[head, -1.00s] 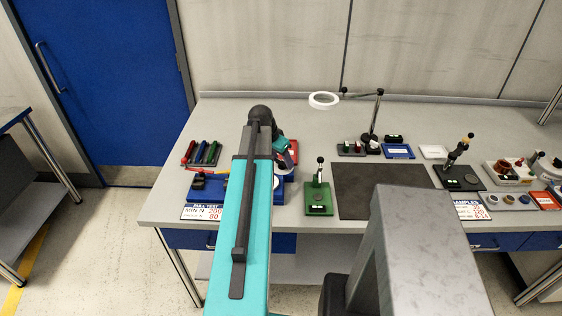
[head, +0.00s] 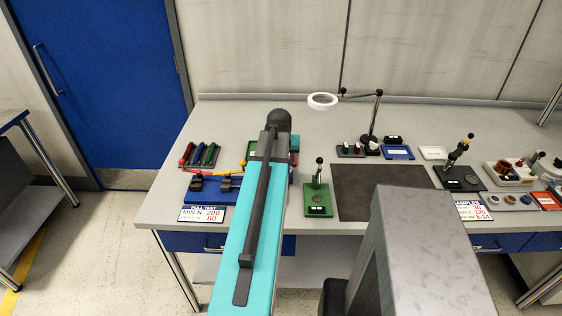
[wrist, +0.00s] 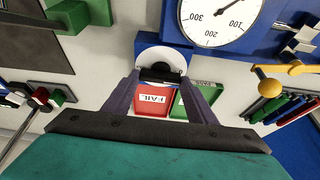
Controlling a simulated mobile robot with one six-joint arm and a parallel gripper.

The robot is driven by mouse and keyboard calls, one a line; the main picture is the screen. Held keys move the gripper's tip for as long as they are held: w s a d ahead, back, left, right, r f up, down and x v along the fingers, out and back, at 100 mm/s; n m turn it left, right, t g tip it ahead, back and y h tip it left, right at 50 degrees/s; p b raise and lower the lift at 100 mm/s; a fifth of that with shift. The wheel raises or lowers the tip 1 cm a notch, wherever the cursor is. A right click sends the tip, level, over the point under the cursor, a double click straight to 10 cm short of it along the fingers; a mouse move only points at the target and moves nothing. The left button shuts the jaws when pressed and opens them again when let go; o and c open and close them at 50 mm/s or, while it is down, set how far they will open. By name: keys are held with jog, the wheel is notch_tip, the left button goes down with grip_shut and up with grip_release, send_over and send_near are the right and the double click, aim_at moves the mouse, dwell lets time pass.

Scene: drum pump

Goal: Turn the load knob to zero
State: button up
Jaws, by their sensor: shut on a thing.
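In the wrist view my gripper (wrist: 161,80) has its two fingers on either side of a black knob (wrist: 160,76), which sits in front of a white disc (wrist: 163,58). The fingers are shut on the knob. Its marks, if any, are too small to read. The round white gauge (wrist: 220,18) is partly in view at the top, with 100, 200 and 300 and a dark needle toward the upper right. In the head view my arm hides the gripper, knob and gauge; part of the blue tester base (head: 205,190) shows left of the arm.
A red FAIL tray (wrist: 152,101) and a green tray (wrist: 190,101) lie close beyond the fingers. A yellow lever (wrist: 285,70) stands to the right. In the head view a green stand (head: 318,200) is close right of my arm, with a dark mat (head: 380,190) beyond.

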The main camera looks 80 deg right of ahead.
jog(key=shift+n, duration=0.3)
jog(key=o, duration=1.1)
jog(key=shift+c, duration=0.2)
jog(key=shift+a+r, duration=0.1)
jog(key=b+v, duration=0.2)
jog(key=v, duration=1.1)
jog(key=shift+s+r+b, duration=0.2)
jog(key=shift+r+b, duration=0.05)
jog(key=shift+b, duration=0.15)
